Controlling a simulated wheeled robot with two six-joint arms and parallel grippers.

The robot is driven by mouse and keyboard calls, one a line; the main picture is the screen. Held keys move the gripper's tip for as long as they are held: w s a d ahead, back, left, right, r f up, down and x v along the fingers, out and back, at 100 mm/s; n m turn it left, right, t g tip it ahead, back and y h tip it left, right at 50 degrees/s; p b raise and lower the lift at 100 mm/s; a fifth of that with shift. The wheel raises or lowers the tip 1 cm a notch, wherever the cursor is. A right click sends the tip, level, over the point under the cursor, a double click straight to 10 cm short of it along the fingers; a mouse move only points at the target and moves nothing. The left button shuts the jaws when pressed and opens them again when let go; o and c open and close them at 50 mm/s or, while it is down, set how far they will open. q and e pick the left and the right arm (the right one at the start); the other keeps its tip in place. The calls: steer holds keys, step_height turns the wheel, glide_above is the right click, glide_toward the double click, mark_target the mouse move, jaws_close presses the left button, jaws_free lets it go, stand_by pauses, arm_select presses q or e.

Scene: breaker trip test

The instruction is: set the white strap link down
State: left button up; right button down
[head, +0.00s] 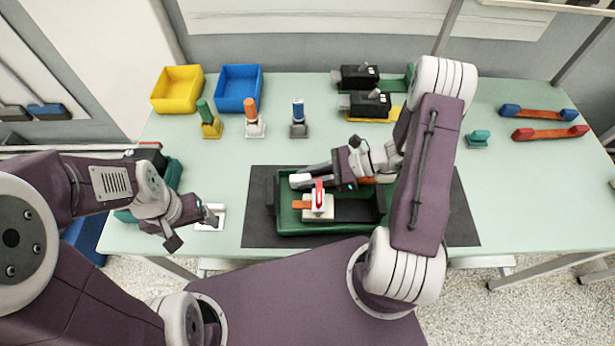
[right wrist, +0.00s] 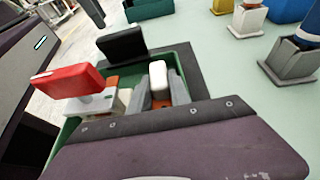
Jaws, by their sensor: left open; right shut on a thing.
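The white strap link (head: 299,180) is in my right gripper (head: 318,172), over the back part of the green tray (head: 290,229). Its white end shows at the left of the fingers; the gripper hides its middle. A white end (right wrist: 158,76) also shows beside the grey fingers in the right wrist view, with some copper colour below. I cannot tell whether the link touches the tray floor.
A red-handled switch (head: 319,190) with a white base stands in the tray, close in front of the link. The tray sits on a dark mat (head: 258,238). Coloured pegs, yellow (head: 177,90) and blue bins (head: 238,87), and black breakers (head: 371,104) stand behind. Two strap links (head: 540,113) lie right.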

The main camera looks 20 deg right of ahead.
arm_select(q)
steer(key=shift+f, duration=0.1)
arm_select(e)
steer(key=shift+f, duration=0.1)
steer(key=c, duration=1.5)
jaws_free()
